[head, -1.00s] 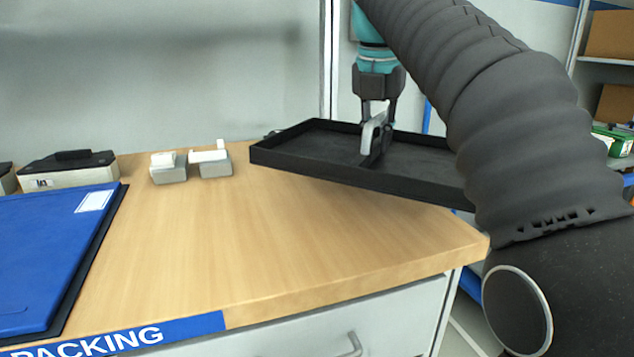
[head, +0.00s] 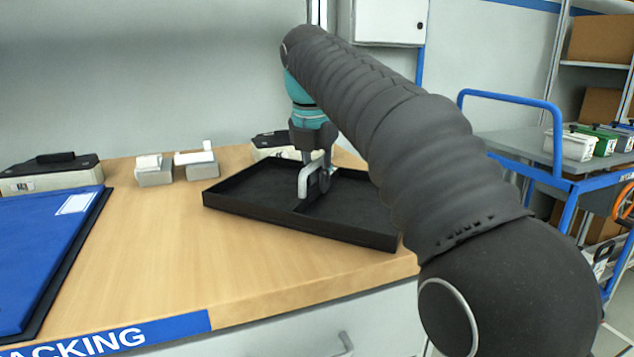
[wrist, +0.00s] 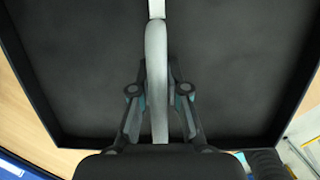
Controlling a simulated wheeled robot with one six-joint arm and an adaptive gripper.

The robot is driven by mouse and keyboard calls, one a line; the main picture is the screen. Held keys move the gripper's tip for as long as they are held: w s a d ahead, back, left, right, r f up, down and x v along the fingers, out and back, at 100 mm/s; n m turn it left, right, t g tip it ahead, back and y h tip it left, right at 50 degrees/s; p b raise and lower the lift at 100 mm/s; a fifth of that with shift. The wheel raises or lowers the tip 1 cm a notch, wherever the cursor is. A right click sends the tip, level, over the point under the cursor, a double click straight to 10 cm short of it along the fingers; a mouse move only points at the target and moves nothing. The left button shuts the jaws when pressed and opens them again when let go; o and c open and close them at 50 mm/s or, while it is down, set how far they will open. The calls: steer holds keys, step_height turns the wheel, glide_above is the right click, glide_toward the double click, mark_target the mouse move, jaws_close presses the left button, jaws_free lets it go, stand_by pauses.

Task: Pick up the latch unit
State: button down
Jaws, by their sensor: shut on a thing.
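My gripper (head: 316,180) is shut on the light grey handle (head: 304,184) of a black open tray (head: 300,228). A divider crosses the tray under the handle, and both compartments look empty. In the wrist view, the handle (wrist: 156,70) runs as a pale bar between the two fingers, over the dark tray floor. The tray is low at the right of the wooden table; I cannot tell whether it touches the top. Two small grey blocks with white upper parts, the left one (head: 154,176) and the right one (head: 200,170), stand left of the tray. Nothing shows clearly which is the latch unit.
A white case with a black lid (head: 52,178) and a blue folder (head: 42,235) lie at the left. Another white case (head: 270,148) stands behind the tray. A blue-framed trolley (head: 515,96) with bins stands right. The table middle (head: 165,245) is clear.

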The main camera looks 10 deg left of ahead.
mark_target(316, 161)
steer(key=c, duration=1.2)
jaws_free()
steer(key=shift+r, duration=0.1)
steer(key=p+v, duration=0.2)
steer(key=v, duration=0.5)
steer(key=shift+a+r, duration=0.1)
steer(key=shift+r, duration=0.2)
steer(key=shift+v, duration=1.8)
steer(key=shift+s+r, duration=0.15)
steer(key=shift+r, duration=0.1)
